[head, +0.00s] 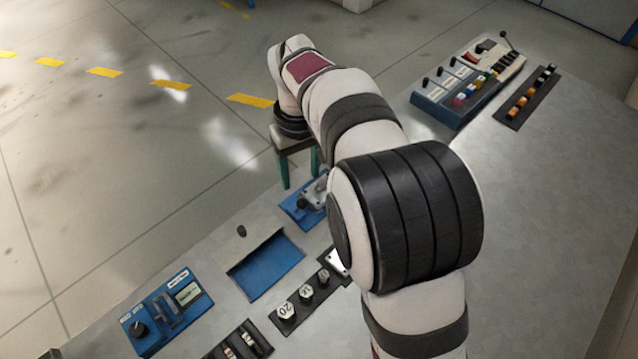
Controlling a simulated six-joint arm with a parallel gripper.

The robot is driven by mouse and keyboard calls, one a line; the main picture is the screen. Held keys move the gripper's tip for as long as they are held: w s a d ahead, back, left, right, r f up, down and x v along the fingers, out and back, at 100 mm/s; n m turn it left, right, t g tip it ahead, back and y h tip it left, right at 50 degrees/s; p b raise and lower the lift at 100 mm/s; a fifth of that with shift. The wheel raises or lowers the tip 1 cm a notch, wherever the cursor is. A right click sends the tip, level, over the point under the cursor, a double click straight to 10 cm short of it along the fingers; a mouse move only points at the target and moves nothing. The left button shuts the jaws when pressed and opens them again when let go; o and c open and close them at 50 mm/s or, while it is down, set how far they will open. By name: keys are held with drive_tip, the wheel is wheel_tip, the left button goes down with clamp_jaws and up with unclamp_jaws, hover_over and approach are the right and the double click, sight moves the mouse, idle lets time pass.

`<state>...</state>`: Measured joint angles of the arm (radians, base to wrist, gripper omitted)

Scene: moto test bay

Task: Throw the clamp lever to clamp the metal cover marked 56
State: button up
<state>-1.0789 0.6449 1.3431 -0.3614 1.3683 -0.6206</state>
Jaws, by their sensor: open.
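My gripper (301,180) is in the head view with its two teal fingers apart and pointing down. Nothing shows between them. Just below and in front of the fingers in the picture is a blue fixture (293,208) with metal parts and a dark knob (302,200), which looks like the clamp lever. I cannot tell whether the fingers touch it. My arm hides the right side of this fixture. A metal piece shows on it, but no number 56 can be read, so I cannot tell whether it is the cover.
A black rack (324,292) holds metal pieces, one marked 20, partly behind my arm. A blue tray (265,268) lies left of it. A blue switch box (150,341) stands front left. A control panel (432,107) and black strip (515,112) stand at back right.

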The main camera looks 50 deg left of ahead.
sight(299, 207)
wheel_tip(299, 207, down, 14)
drive_tip(key=shift+s+f, duration=0.1)
drive_tip(key=shift+s, duration=0.05)
clamp_jaws()
idle(1.4)
